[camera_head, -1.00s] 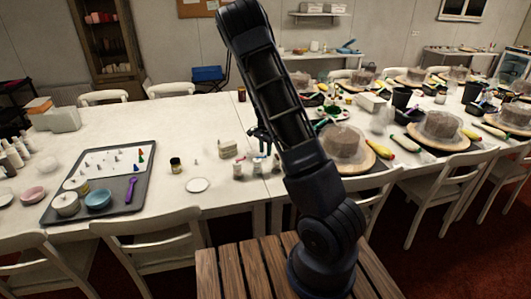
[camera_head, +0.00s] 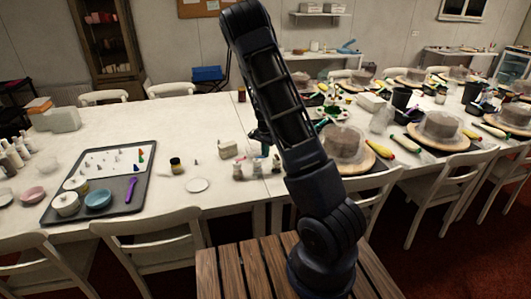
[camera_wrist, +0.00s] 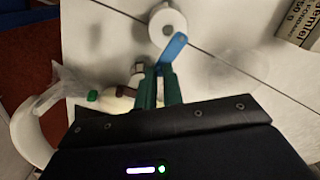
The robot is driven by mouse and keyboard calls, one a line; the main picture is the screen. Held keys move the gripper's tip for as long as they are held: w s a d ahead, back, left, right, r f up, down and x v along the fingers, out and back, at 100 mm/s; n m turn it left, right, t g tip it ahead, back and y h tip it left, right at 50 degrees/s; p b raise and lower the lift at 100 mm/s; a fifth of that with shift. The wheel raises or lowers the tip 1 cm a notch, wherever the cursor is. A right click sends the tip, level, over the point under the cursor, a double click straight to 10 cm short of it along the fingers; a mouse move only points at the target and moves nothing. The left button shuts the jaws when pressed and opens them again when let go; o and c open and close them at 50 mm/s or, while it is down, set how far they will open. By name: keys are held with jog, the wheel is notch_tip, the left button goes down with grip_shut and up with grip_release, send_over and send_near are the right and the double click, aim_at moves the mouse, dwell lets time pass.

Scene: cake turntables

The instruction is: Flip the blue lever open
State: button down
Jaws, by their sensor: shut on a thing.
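The blue lever (camera_wrist: 173,48) is a short flat strip in the wrist view, slanting up and right from my gripper's tips. My gripper (camera_wrist: 160,80) has two green fingers, shut on the lower end of the lever. A white round piece (camera_wrist: 167,22) is close by the lever's upper end; whether they are joined is unclear. In the head view my gripper (camera_head: 262,142) is low over the table, partly hidden behind my arm, and the lever cannot be made out there.
In the wrist view a clear bag or wrap (camera_wrist: 62,88) and a small green cap (camera_wrist: 92,96) lie left of the fingers, and a printed box (camera_wrist: 300,22) is at upper right. In the head view small jars (camera_head: 238,170) stand near my gripper; a grey tray (camera_head: 140,190) is left.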

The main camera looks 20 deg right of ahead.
jog(key=shift+w+n, duration=0.3)
jog(key=shift+n, duration=0.4)
jog(key=shift+w+n, duration=0.25)
jog(key=shift+n, duration=0.45)
jog(key=c, duration=1.5)
grip_release()
notch_tip(320, 180, up, 11)
